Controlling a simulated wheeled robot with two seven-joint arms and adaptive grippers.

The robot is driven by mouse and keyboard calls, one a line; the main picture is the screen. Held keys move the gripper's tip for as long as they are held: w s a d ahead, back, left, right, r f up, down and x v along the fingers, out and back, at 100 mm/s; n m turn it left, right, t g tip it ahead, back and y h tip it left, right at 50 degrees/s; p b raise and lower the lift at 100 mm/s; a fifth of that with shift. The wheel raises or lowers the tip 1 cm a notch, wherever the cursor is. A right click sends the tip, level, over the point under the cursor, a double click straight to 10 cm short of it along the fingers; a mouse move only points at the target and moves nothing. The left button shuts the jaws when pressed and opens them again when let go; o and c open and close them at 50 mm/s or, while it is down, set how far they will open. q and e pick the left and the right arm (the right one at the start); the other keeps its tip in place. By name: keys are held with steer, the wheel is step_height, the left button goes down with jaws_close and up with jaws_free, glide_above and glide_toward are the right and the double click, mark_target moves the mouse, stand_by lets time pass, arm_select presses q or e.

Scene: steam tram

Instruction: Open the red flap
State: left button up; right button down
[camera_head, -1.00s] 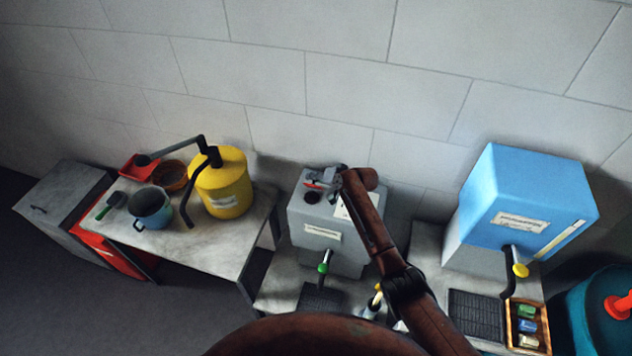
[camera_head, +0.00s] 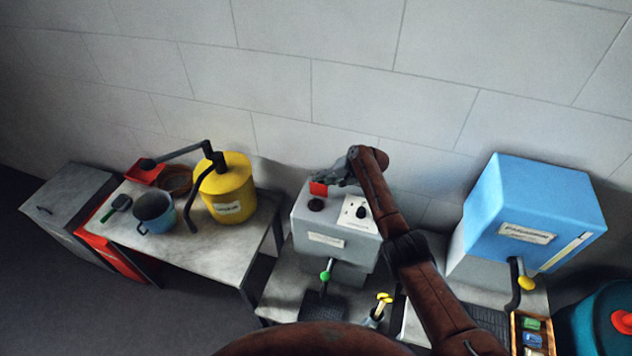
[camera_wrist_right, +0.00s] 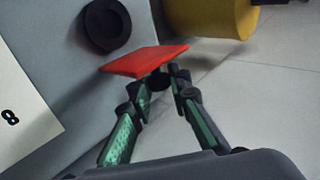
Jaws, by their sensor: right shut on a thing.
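The red flap (camera_head: 319,188) is at the top back of the grey machine (camera_head: 326,241), beside a dark round opening (camera_head: 316,205). It stands tilted up, its red face showing in the head view. In the right wrist view the flap (camera_wrist_right: 145,60) juts out from the grey surface next to a black round part (camera_wrist_right: 106,26). My right gripper (camera_head: 328,178) reaches over from the right and is shut on the flap; its fingertips (camera_wrist_right: 155,84) meet the flap's near edge. My left gripper is not in view.
A dial panel (camera_head: 356,213) sits right of the flap. A green-knobbed lever (camera_head: 326,276) is at the machine's front. A yellow canister (camera_head: 224,190) stands to the left, a blue tank (camera_head: 532,215) to the right. A block wall rises close behind.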

steer(key=c, duration=1.8)
jaws_free()
steer(key=v, duration=1.2)
steer(key=shift+f, duration=0.1)
